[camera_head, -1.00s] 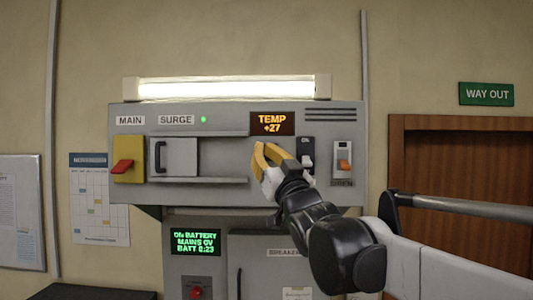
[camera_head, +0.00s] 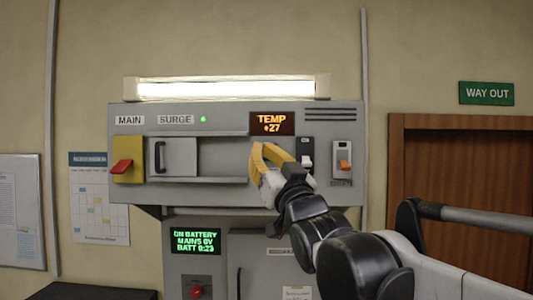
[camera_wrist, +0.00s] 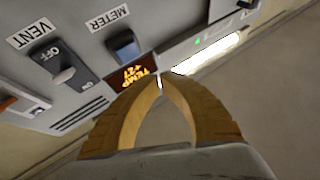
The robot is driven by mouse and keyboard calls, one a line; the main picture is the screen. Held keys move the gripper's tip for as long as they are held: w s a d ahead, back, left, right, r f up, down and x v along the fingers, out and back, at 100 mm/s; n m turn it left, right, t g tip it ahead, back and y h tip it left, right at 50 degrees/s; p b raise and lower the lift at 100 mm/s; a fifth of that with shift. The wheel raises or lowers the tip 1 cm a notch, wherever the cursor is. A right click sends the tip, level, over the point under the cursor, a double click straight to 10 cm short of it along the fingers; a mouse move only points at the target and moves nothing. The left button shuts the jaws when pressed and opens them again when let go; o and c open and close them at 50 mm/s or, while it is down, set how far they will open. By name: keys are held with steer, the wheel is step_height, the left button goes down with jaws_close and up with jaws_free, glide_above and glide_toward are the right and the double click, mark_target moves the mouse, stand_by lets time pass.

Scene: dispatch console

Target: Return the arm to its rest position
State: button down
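My gripper (camera_head: 259,146) is in front of the console (camera_head: 230,193), just below the orange TEMP display (camera_head: 272,123). Its two yellow fingers arch together, with their tips meeting or almost meeting and nothing seen between them. In the wrist view the fingertips (camera_wrist: 161,77) overlap the edge of the TEMP display (camera_wrist: 133,72). Whether they touch the panel I cannot tell. The blue METER switch (camera_wrist: 124,46) and the VENT switch (camera_wrist: 63,65), with OFF showing on its plate, are beside the fingers in the wrist view. My arm reaches in from the lower right.
A sliding cover (camera_head: 175,157) stands left of an open recess, beside the red MAIN handle (camera_head: 122,166). An orange-marked switch (camera_head: 344,160) is at the right. A lit lamp (camera_head: 225,89) tops the console. A green screen (camera_head: 195,241) reads ON BATTERY. A wooden door (camera_head: 480,190) is at the right.

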steer(key=s+d+f+m+g+h+b, duration=0.15)
steer(key=d+f+b, duration=0.4)
steer(key=f, duration=0.85)
steer(key=s+d+f+m+g+h+b, duration=0.1)
steer(key=s+d+f+g+h+b, duration=0.15)
steer(key=f+b, duration=0.85)
steer(key=s+d+f+m+g+h+b, duration=0.1)
steer(key=s+d+f+g+h+b, duration=0.2)
steer(key=f, duration=1.5)
steer(key=s+d+f+g+b, duration=0.2)
steer(key=s+f+b, duration=0.4)
steer(key=f, duration=0.8)
steer(key=s+d+f+g+h+b, duration=0.1)
steer(key=s+d+f+g+b, duration=0.2)
steer(key=f, duration=1.1)
steer(key=s+d+f+g+h+b, duration=0.1)
steer(key=s+d+f+g+b, duration=0.2)
steer(key=s+f+b, duration=0.5)
step_height(320, 180, down, 6)
steer(key=shift+s+b, duration=0.35)
steer(key=shift+s, duration=0.35)
steer(key=shift+d+m, duration=0.1)
steer(key=shift+m, duration=0.15)
